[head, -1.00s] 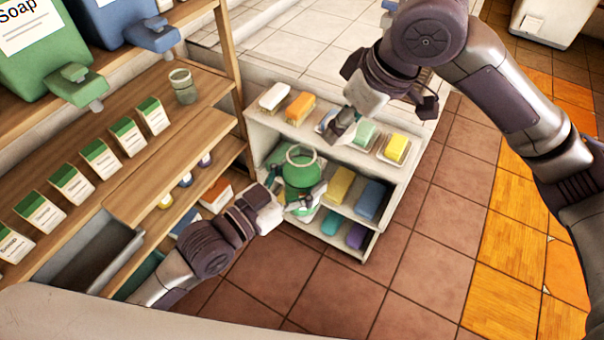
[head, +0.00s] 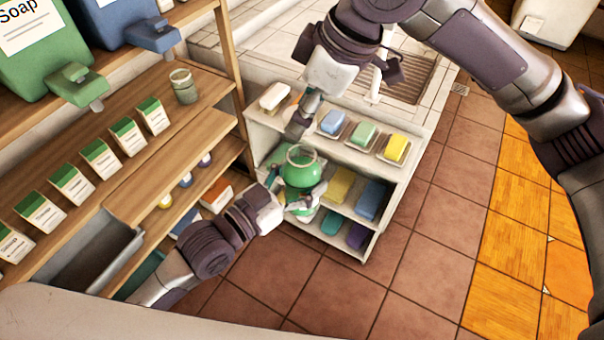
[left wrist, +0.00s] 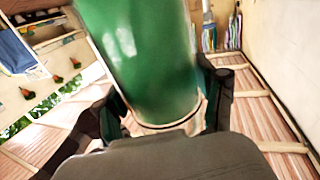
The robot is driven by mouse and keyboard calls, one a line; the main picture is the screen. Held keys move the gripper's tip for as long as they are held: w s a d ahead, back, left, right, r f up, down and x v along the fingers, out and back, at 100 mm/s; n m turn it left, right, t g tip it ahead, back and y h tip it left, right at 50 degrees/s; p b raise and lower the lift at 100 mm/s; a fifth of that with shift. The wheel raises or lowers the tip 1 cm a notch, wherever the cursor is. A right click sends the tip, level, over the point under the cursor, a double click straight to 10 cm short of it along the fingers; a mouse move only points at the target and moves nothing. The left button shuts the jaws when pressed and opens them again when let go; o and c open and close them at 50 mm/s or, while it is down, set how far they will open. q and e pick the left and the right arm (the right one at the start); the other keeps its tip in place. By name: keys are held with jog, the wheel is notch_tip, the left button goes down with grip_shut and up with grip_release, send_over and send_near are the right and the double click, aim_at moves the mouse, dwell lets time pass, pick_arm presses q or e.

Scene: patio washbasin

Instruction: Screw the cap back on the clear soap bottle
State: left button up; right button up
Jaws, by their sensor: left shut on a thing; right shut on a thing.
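The clear soap bottle (head: 298,172), filled with green soap, stands upright and open-mouthed in my left gripper (head: 303,196). The left gripper is shut around its lower part. The bottle also shows close up, green, in the left wrist view (left wrist: 150,60), with fingers of the left gripper (left wrist: 165,110) at its sides. My right gripper (head: 300,122) points down just above the bottle's mouth, apart from it. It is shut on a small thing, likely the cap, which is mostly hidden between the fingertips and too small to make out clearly.
A white shelf unit (head: 400,195) behind the bottle holds coloured soap bars and sponges. A wooden rack (head: 150,185) with labelled cards, a glass jar (head: 184,86) and soap dispensers stands at left. The tiled floor (head: 400,270) at right is clear.

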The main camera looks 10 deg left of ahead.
aim_at(306, 141)
jog(key=shift+f, duration=1.5)
jog(key=shift+d, duration=0.15)
jog(key=shift+f, duration=0.85)
jog(key=shift+f, duration=0.6)
